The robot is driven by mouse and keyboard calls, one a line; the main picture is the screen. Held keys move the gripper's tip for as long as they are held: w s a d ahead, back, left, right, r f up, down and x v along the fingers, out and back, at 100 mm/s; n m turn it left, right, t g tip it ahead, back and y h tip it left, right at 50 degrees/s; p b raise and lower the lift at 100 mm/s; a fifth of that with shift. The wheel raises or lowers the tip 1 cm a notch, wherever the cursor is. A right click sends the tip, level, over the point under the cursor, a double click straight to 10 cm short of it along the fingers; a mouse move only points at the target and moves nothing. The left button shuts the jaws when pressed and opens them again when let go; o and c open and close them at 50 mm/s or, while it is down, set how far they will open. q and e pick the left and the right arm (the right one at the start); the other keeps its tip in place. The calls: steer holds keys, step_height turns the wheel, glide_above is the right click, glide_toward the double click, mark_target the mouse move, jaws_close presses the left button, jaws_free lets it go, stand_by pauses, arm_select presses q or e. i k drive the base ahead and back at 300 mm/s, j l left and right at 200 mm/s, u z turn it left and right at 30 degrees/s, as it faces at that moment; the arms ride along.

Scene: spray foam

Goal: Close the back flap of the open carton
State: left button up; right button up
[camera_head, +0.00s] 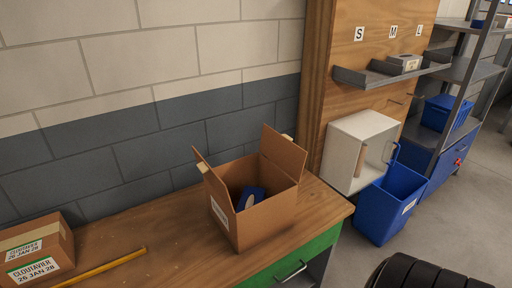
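The open carton (268,217), brown cardboard, stands on the wooden worktop near its right end. One flap (284,153) stands up along its far right edge, with a bit of tape at its top. Another flap (212,178) stands up along its left edge. I cannot tell for certain which is called the back flap. No raised flap shows on the near right side. A blue item (250,197) lies inside the carton, partly hidden by the near wall.
A labelled carton (38,252) and a yellow stick (100,267) lie on the worktop (175,240) at left. A block wall rises behind. A white cabinet (345,150) and blue bin (389,204) stand to the right.

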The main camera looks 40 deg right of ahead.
mark_target(279, 148)
steer(key=l+u, duration=0.15)
steer(key=l, duration=0.4)
steer(key=k+l+u, duration=0.15)
steer(key=l, duration=0.4)
steer(key=l+u, duration=0.15)
steer(key=l, duration=0.4)
steer(key=k+l+u, duration=0.15)
steer(key=l, duration=0.35)
